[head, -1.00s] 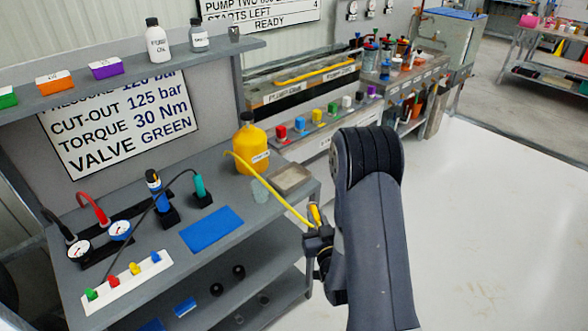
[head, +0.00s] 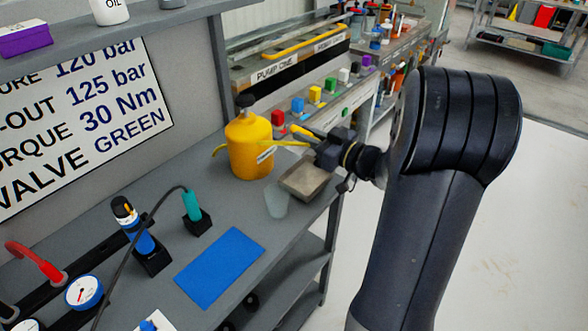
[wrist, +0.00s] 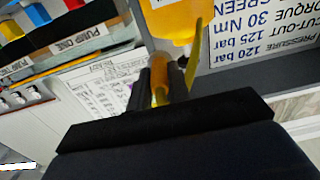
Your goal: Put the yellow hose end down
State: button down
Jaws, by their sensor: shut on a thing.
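My gripper (head: 322,148) is shut on the yellow hose end (head: 308,131), above the bench's right end. In the wrist view, the yellow hose end (wrist: 161,90) shows between the two dark fingers. The yellow hose (head: 290,143) runs left from my gripper towards the yellow jug (head: 247,150), and part of it shows at the jug's left side. The jug stands upright on the bench, left of my gripper. A shallow grey tray (head: 308,181) lies below my gripper near the bench's right edge.
A pale wet patch (head: 277,200) lies beside the tray. A blue mat (head: 220,266), a teal-handled tool (head: 192,205) and a blue tool in a black holder (head: 135,230) are nearer. The grey bench (head: 240,205) is bare between mat and jug. Coloured blocks (head: 315,95) stand behind.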

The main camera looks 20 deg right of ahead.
jog(key=b, duration=0.2)
send_over(306, 179)
notch_tip(306, 179, down, 9)
jog(key=shift+f, duration=0.1)
jog(key=shift+f, duration=0.4)
jog(key=c, duration=1.8)
grip_release()
jog(key=shift+f, duration=0.1)
jog(key=o, duration=0.5)
